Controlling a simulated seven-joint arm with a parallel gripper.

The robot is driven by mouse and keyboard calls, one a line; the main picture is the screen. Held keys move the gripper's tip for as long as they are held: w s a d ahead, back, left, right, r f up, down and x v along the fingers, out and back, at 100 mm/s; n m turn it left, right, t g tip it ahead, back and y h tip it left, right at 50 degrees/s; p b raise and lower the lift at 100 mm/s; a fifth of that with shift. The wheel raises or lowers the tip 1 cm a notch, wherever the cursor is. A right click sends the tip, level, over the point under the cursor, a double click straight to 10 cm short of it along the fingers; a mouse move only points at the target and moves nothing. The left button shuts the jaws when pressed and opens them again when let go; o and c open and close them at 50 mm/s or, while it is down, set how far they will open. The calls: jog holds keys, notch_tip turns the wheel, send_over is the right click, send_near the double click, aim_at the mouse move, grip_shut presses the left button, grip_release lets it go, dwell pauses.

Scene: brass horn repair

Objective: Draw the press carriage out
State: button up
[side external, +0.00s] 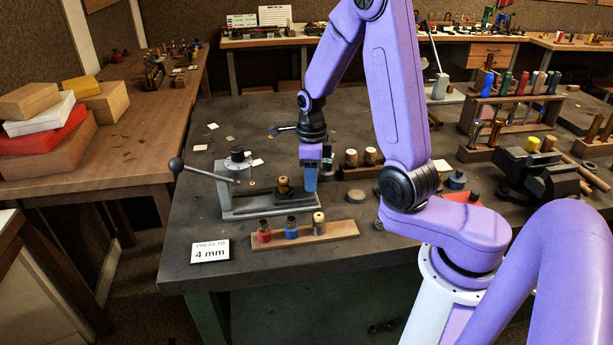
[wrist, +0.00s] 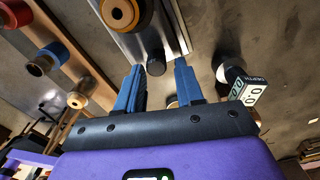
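The press (side external: 240,205) is a grey frame with a ball-ended lever (side external: 200,171) standing out to the left. A brass piece (side external: 284,186) sits on its carriage, a metal slide (wrist: 137,42) that also shows in the wrist view with the brass ring (wrist: 120,12) on it. A dark knob (wrist: 156,63) is at the slide's near end. My gripper (side external: 311,188) points down at the press's right end. In the wrist view its blue fingers (wrist: 159,68) are apart, with the knob between their tips and visible gaps beside it. Contact with the knob cannot be told.
A wooden rack (side external: 342,230) with red, blue and pale-topped pieces stands in front of the press. A card (side external: 210,251) reads "PRESS TO 4 mm". A depth readout (wrist: 246,88) shows 0.0.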

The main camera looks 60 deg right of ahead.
jog(key=shift+o, duration=0.3)
jog(key=shift+w+a, duration=0.1)
jog(key=shift+r, duration=0.25)
notch_tip(320, 180, up, 17)
dwell(0.6)
